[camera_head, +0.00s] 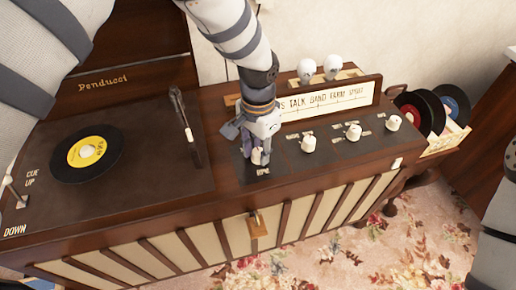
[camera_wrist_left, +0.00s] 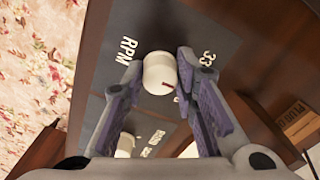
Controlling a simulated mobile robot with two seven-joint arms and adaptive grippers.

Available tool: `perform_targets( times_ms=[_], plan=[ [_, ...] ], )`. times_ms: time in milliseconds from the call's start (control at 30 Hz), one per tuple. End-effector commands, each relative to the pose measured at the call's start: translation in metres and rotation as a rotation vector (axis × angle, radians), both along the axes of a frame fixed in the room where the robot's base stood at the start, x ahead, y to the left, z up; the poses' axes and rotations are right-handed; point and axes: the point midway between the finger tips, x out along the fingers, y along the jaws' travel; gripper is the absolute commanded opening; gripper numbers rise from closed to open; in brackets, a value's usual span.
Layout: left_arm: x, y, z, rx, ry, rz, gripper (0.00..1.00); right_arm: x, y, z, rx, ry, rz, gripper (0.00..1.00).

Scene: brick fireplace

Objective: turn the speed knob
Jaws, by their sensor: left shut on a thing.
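The speed knob (camera_wrist_left: 160,68) is a white round knob with a dark red mark, on a dark panel beside the letters RPM and a printed 33. In the head view the knob (camera_head: 256,157) shows only partly under my left gripper (camera_head: 259,147), which points down at the left end of the control panel. In the left wrist view my left gripper (camera_wrist_left: 159,76) has one finger on each side of the knob and is shut on it. My right gripper is not in view.
The turntable deck with a yellow-labelled record (camera_head: 88,153) and tonearm (camera_head: 184,120) lies to the left. Several other white knobs (camera_head: 308,144) stand to the right, below the tuning dial (camera_head: 325,101). A crate of records (camera_head: 443,138) stands at far right.

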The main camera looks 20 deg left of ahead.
Motion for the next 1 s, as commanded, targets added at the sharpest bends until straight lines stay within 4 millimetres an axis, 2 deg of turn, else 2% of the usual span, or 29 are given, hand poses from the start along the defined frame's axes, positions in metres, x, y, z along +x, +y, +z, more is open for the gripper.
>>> perform_targets(
  times_ms=[233,267,333,367,633,700,767,1000],
  plan=[
    [-0.001,0.0,-0.002,0.0,0.004,0.0,0.0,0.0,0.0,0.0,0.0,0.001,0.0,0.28],
    [-0.001,0.0,-0.002,0.0,0.004,0.001,0.29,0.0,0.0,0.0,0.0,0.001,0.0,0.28],
    [-0.001,0.0,-0.002,0.0,0.004,0.001,0.45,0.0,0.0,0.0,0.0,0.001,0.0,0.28],
    [-0.001,0.0,-0.002,0.0,0.004,0.001,0.47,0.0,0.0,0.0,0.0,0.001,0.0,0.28],
    [0.0,0.0,0.0,0.0,0.001,0.001,0.47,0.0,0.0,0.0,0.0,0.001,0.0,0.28],
    [0.0,0.0,0.007,0.0,0.0,0.001,0.47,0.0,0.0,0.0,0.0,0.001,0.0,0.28],
    [0.001,0.0,0.018,0.001,-0.003,0.001,0.47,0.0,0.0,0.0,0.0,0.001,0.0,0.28],
    [0.001,0.0,0.083,0.0,-0.002,0.002,0.47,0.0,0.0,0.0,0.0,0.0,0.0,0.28]
  ],
)
